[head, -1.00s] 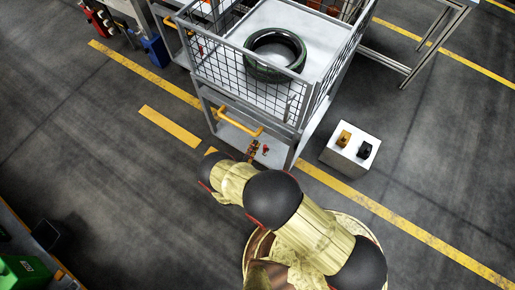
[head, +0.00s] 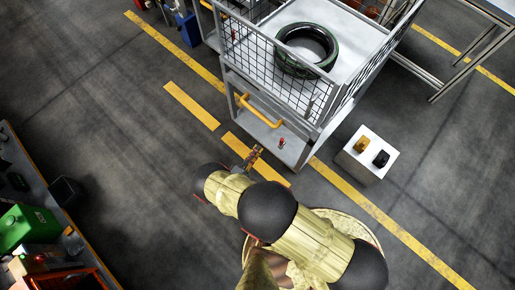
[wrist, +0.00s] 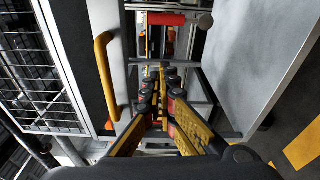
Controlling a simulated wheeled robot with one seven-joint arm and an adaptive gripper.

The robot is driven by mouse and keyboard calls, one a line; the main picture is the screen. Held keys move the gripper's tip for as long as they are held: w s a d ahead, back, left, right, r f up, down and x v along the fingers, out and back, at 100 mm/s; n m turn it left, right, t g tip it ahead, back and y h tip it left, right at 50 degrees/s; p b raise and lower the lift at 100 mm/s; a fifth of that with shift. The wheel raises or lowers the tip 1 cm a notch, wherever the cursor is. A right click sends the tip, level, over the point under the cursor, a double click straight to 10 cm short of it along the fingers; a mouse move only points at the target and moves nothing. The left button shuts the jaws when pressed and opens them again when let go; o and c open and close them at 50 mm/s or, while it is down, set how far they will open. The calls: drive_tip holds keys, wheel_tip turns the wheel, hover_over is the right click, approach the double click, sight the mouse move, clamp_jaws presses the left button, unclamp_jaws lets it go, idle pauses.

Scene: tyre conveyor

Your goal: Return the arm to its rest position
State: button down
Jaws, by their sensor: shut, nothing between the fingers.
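My gripper (head: 254,158) shows in the head view at the end of my folded arm, above the floor in front of the cart. It is empty. In the wrist view its two yellow-and-black fingers (wrist: 162,95) are together, pointing toward the cart's lower frame. The cart's yellow handle (wrist: 104,75) is to the left of the fingers there, apart from them. A red cylindrical part (wrist: 166,19) is beyond the fingertips.
The wire-mesh cart (head: 275,128) holds a dark tyre (head: 282,62). A white block (head: 349,158) with a yellow and a black item stands right of it. A workbench edge (head: 60,225) with a green box (head: 27,228) is at left. Floor between is clear.

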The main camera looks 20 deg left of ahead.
idle(0.4)
drive_tip(key=s+d+f+n+g+h, duration=0.3)
drive_tip(key=s+d+n, duration=0.1)
drive_tip(key=d, duration=0.5)
wheel_tip(320, 180, up, 5)
drive_tip(key=s+d+m+g+h, duration=0.1)
drive_tip(key=s+d+g+h, duration=0.1)
drive_tip(key=d+g+h, duration=0.15)
drive_tip(key=d+r+m+g+y, duration=0.1)
drive_tip(key=r+m+g+y, duration=0.2)
drive_tip(key=r, duration=0.8)
drive_tip(key=s+d+r+m+g+y, duration=0.1)
drive_tip(key=d+r+m+g, duration=0.3)
drive_tip(key=r, duration=0.7)
drive_tip(key=a+r+m+g+y, duration=0.15)
drive_tip(key=r+g, duration=0.35)
drive_tip(key=r, duration=0.6)
drive_tip(key=s+d+r+m+t+y, duration=0.1)
drive_tip(key=d+r+m+t+y, duration=0.1)
drive_tip(key=d+r+m, duration=0.3)
drive_tip(key=s+d+r+m+t+y, duration=0.1)
drive_tip(key=d+r+m+t+y, duration=0.2)
drive_tip(key=d+r, duration=1)
wheel_tip(320, 180, up, 7)
drive_tip(key=shift+s+d+m+t+y, duration=0.2)
drive_tip(key=shift+m+t+y, duration=0.1)
drive_tip(key=shift+m+t, duration=0.8)
